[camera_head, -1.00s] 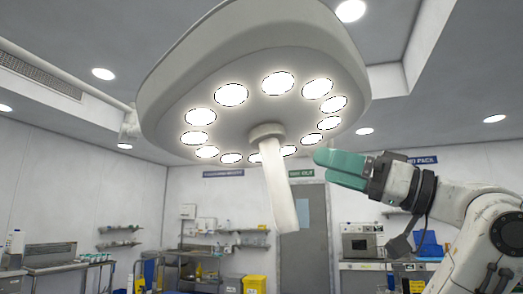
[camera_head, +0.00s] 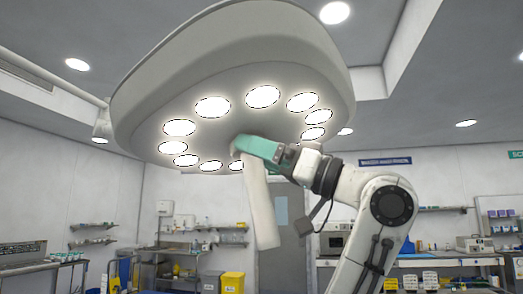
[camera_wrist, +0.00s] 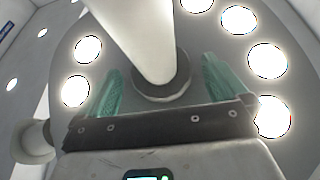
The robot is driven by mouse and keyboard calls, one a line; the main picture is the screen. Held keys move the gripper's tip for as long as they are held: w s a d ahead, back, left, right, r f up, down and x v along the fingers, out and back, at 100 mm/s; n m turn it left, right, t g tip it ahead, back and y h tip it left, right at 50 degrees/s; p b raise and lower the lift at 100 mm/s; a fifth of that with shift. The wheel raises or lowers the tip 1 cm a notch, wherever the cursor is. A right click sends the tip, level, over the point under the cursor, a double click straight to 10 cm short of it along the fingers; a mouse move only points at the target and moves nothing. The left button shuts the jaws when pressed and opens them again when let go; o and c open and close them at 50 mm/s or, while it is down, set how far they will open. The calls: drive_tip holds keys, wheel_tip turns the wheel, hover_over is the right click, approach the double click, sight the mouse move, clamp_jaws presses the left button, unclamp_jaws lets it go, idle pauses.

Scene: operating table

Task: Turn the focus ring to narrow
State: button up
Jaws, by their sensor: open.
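The surgical lamp (camera_head: 230,70) hangs overhead, with a pale handle (camera_head: 262,210) pointing down from its underside. In the wrist view a dark grey ring (camera_wrist: 161,92) surrounds the root of the handle (camera_wrist: 135,35); I take this as the focus ring. My gripper (camera_head: 257,147) has green fingers and is at the top of the handle, hiding the ring in the head view. In the wrist view my gripper (camera_wrist: 161,68) is open, with one finger on each side of the ring and handle. A gap shows beside the left finger; contact on the right is unclear.
Lit lamp discs (camera_head: 263,97) surround the handle on the lamp's underside. A door (camera_head: 284,225), a yellow bin (camera_head: 232,282) and shelves (camera_head: 227,240) stand far behind.

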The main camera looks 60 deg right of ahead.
drive_tip(key=c, duration=1)
drive_tip(key=shift+c, duration=0.2)
drive_tip(key=shift+a+h, duration=0.1)
drive_tip(key=shift+h, duration=0.5)
drive_tip(key=m+h, duration=0.1)
drive_tip(key=h, duration=0.2)
drive_tip(key=m+h, duration=0.1)
drive_tip(key=h, duration=0.2)
drive_tip(key=a+m+h, duration=0.1)
drive_tip(key=h, duration=0.1)
drive_tip(key=shift+m+h+b, duration=0.3)
drive_tip(key=shift+h, duration=0.1)
drive_tip(key=h, duration=0.2)
drive_tip(key=m+g+h, duration=0.1)
drive_tip(key=h, duration=0.1)
drive_tip(key=m+h+b, duration=0.1)
drive_tip(key=shift+w+a+h, duration=0.15)
drive_tip(key=shift+a+h, duration=0.15)
drive_tip(key=shift+h, duration=0.1)
drive_tip(key=shift+w+a+m+g+h+b, duration=0.1)
drive_tip(key=shift+m+g+h+b, duration=0.5)
drive_tip(key=shift+g+h, duration=1)
drive_tip(key=shift+m+h, duration=0.4)
drive_tip(key=shift+h, duration=0.1)
